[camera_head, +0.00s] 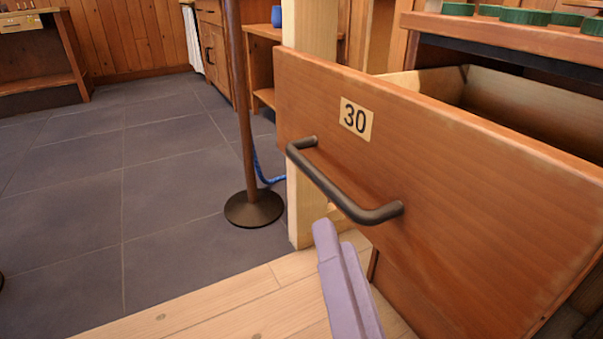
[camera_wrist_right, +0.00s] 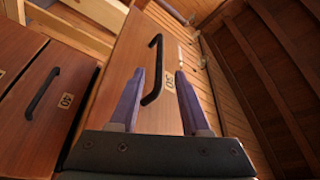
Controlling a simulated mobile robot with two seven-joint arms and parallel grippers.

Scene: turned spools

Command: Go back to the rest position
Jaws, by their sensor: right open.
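My right gripper (camera_head: 326,232) shows as lavender fingers just below the dark bar handle (camera_head: 345,190) of a wooden drawer (camera_head: 470,190) labelled 30. The drawer stands pulled out, with part of its inside showing at the upper right. In the right wrist view, my right gripper (camera_wrist_right: 159,74) is open with nothing gripped. There the handle (camera_wrist_right: 155,70) appears between the two fingers, beyond or level with their tips; I cannot tell the exact gap. My left gripper is in neither view.
A second drawer front (camera_wrist_right: 50,100) labelled 40 is beside the open one. A dark post on a round base (camera_head: 254,207) stands on the grey tile floor (camera_head: 120,190), with a blue rope. Green spools (camera_head: 525,16) sit on the top at upper right.

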